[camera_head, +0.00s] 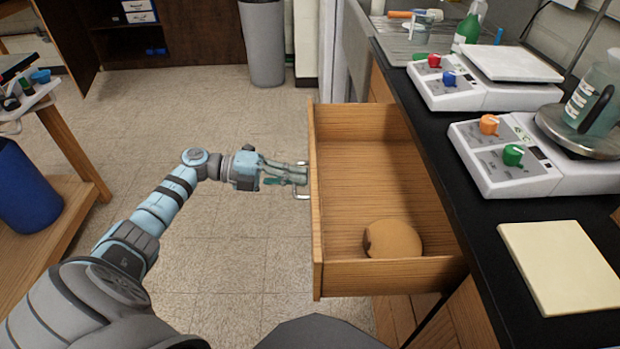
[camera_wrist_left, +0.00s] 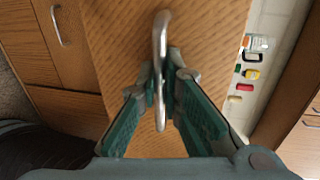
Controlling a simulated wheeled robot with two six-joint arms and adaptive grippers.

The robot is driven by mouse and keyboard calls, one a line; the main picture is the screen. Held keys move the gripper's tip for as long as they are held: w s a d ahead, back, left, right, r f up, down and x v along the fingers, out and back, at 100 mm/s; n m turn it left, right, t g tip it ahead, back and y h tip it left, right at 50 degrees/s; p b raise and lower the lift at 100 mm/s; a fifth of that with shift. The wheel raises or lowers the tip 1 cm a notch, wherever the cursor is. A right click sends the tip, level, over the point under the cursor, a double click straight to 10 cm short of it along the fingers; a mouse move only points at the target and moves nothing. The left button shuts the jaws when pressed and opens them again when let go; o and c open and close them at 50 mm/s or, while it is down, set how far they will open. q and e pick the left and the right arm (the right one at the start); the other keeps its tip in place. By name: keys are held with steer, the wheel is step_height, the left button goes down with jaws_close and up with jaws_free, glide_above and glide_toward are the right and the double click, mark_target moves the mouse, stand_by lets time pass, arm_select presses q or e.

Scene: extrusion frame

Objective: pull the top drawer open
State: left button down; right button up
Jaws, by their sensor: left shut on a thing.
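The top drawer (camera_head: 343,281) is of brown wood and stands well out from the black-topped bench on the right of the head view. Its front panel also fills the middle of the left wrist view (camera_wrist_left: 210,45). The metal bar handle (camera_wrist_left: 160,45) is on that front. My left gripper (camera_head: 300,175) is at the drawer front, and in the left wrist view its green-padded fingers (camera_wrist_left: 160,85) are shut on the handle. A round tan object (camera_head: 398,240) lies in the drawer at its near end. My right gripper is in neither view.
The black bench top (camera_head: 465,215) carries two white scales (camera_head: 490,75) (camera_head: 515,180) and a pale yellow pad (camera_head: 560,265). A grey bin (camera_head: 263,45) stands at the back. A wooden table (camera_head: 75,145) and a blue bin (camera_head: 25,190) are at the left. The tiled floor between is clear.

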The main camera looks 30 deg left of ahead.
arm_select(q)
steer(key=shift+s+a+f, duration=0.15)
steer(key=shift+s+a, duration=0.05)
steer(key=c, duration=2)
jaws_free()
steer(key=shift+a, duration=0.1)
steer(key=v, duration=1.2)
steer(key=shift+s, duration=0.1)
